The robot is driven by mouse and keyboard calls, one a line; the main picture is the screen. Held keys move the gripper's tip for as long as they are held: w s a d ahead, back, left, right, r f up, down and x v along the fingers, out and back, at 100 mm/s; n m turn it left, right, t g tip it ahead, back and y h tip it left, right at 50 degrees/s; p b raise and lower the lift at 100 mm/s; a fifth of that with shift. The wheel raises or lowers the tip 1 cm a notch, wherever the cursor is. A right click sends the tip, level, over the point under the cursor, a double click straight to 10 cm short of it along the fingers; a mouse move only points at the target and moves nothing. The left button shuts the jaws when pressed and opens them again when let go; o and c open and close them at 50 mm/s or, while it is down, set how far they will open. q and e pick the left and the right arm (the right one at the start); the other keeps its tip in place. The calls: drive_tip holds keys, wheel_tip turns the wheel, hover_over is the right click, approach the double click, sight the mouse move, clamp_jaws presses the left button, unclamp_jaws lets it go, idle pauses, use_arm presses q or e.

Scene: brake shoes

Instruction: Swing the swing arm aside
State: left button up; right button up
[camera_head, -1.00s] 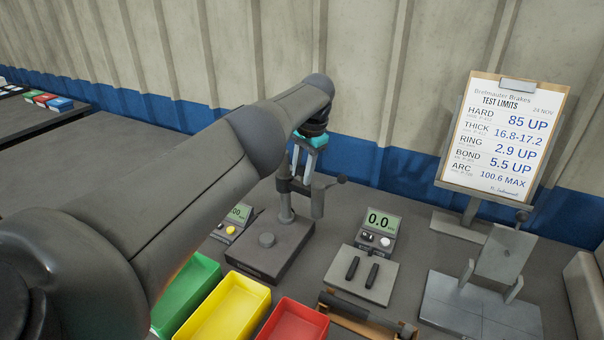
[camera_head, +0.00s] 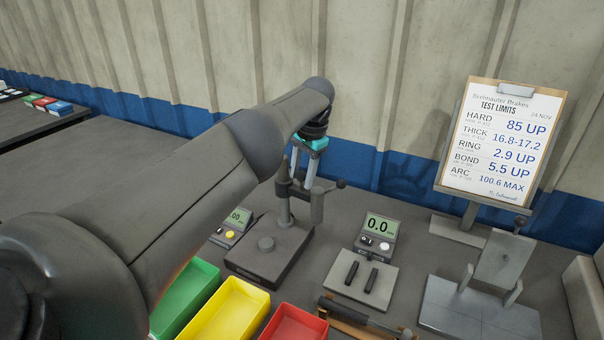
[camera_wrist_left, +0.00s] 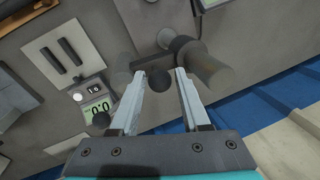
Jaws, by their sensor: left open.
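The swing arm (camera_head: 298,187) is a dark bar on the upright post (camera_head: 285,212) of a dark test stand (camera_head: 268,254). It carries a grey cylinder (camera_head: 317,207) and a dark ball knob (camera_head: 341,183). My left gripper (camera_head: 301,179) comes from above, its pale fingers open at the bar. I cannot tell whether the fingers touch anything. My right gripper is out of view.
Gauges stand left (camera_head: 234,226) and right (camera_head: 379,232) of the stand; a plate with two black bars (camera_head: 345,287) lies at right. Green (camera_head: 196,285), yellow (camera_head: 230,308) and red (camera_head: 295,325) bins are in front. A clipboard on its stand (camera_head: 500,145) is behind, right.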

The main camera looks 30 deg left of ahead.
use_arm(q)
drive_tip(key=r+p, duration=0.1)
drive_tip(key=r, duration=0.2)
drive_tip(key=r+p, duration=0.1)
drive_tip(key=r, duration=0.1)
drive_tip(key=shift+s+d+p, duration=0.1)
drive_tip(key=shift+d+p, duration=0.25)
drive_tip(key=shift+d, duration=0.05)
wheel_tip(320, 180, up, 10)
drive_tip(key=d, duration=0.2)
drive_tip(key=shift+s+f, duration=0.15)
drive_tip(key=shift+f, duration=0.1)
drive_tip(key=shift+f, duration=0.1)
